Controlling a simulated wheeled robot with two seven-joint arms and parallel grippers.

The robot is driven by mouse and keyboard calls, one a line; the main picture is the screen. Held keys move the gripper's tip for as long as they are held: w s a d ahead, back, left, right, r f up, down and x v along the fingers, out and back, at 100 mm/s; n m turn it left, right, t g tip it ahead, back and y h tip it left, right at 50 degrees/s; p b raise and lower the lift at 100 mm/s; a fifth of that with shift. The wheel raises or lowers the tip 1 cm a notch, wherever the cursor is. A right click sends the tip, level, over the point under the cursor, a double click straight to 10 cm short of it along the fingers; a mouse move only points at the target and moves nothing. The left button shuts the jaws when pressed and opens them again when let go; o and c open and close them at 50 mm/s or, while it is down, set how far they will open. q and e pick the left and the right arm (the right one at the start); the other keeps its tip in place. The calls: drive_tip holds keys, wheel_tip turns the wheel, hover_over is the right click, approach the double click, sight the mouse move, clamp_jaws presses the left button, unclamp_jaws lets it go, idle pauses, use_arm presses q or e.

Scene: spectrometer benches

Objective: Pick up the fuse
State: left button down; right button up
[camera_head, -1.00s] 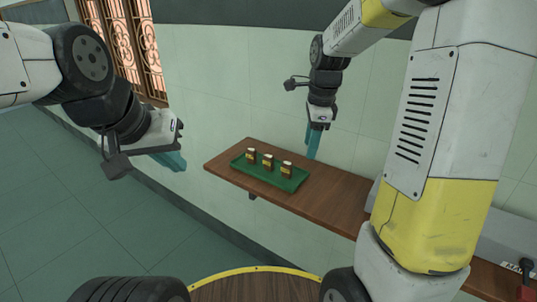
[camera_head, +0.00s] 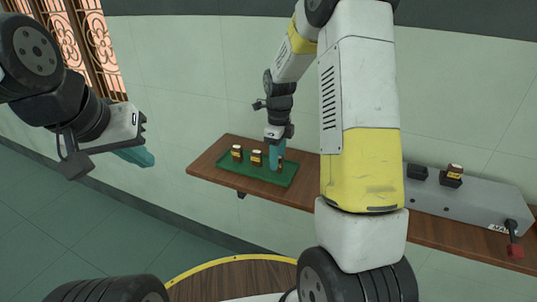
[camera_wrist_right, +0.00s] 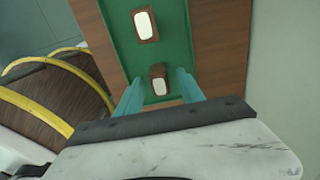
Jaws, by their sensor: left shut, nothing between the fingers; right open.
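Small brown fuses with white tops stand in a row on a green tray (camera_head: 228,166): a left one (camera_head: 237,153), a middle one (camera_head: 257,158), and a right one (camera_head: 281,164) partly hidden behind my right gripper. My right gripper (camera_head: 275,168) points down over the tray's right part. In the right wrist view its open teal fingers (camera_wrist_right: 160,77) stand on either side of the nearest fuse (camera_wrist_right: 158,86); a second fuse (camera_wrist_right: 145,25) lies beyond. I cannot tell whether the fingers touch it. My left gripper (camera_head: 139,157) is shut and empty, away from the shelf at left.
The tray rests on a brown wall shelf (camera_head: 205,163). At right a grey instrument box (camera_head: 470,200) carries a black socket (camera_head: 417,171), another fuse (camera_head: 454,171) in a black holder, and a red-ended lever (camera_head: 514,249). The wall is close behind.

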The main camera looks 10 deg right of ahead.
drive_tip(key=shift+f, duration=0.8)
clamp_jaws()
drive_tip(key=shift+r, duration=0.15)
